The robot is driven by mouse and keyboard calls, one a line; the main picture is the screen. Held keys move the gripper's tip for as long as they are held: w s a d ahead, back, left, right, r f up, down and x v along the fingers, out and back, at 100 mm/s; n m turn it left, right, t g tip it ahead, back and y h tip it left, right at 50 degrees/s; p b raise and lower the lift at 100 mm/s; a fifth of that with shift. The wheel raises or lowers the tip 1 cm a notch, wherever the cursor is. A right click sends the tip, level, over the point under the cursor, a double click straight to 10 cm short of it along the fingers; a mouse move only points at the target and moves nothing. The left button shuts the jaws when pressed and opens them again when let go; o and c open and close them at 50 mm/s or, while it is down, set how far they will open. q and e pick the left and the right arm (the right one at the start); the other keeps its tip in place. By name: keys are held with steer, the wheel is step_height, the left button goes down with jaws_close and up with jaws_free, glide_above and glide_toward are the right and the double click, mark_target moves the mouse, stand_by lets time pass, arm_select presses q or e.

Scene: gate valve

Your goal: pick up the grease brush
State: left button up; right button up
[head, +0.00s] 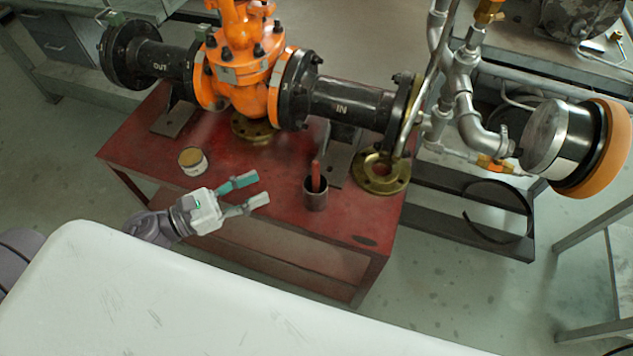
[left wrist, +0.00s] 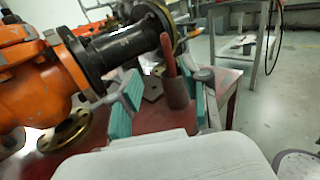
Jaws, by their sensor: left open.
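The grease brush shows as a red handle (head: 316,174) standing upright in a dark cup (head: 316,197) on the red table (head: 260,225). Its lower end is hidden inside the cup. My left gripper (head: 254,190) is open and empty, to the left of the cup, with its fingers pointing towards it. In the left wrist view, the red handle (left wrist: 167,52) and cup (left wrist: 178,92) appear beyond and between the spread fingers of the left gripper (left wrist: 168,88), apart from them. My right gripper is not in view.
An orange valve (head: 242,70) with black pipe ends stands behind the cup. A brass flange (head: 381,182) lies right of the cup, and a small tin (head: 193,161) stands at the left. The table front right of the cup is mostly clear.

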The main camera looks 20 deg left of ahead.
mark_target(315, 170)
arm_select(q)
steer(key=shift+m+g, duration=0.3)
steer(key=shift+m, duration=0.2)
steer(key=p+x, duration=0.1)
steer(key=x, duration=0.5)
steer(key=p+x, duration=0.2)
steer(key=x, duration=0.5)
steer(key=shift+s+d+f, duration=0.1)
steer(key=shift+s+d, duration=0.1)
steer(key=shift+s, duration=0.1)
steer(key=shift+w+d+f, duration=0.1)
steer(key=shift+w+d, duration=0.15)
steer(key=shift+d, duration=0.05)
jaws_close()
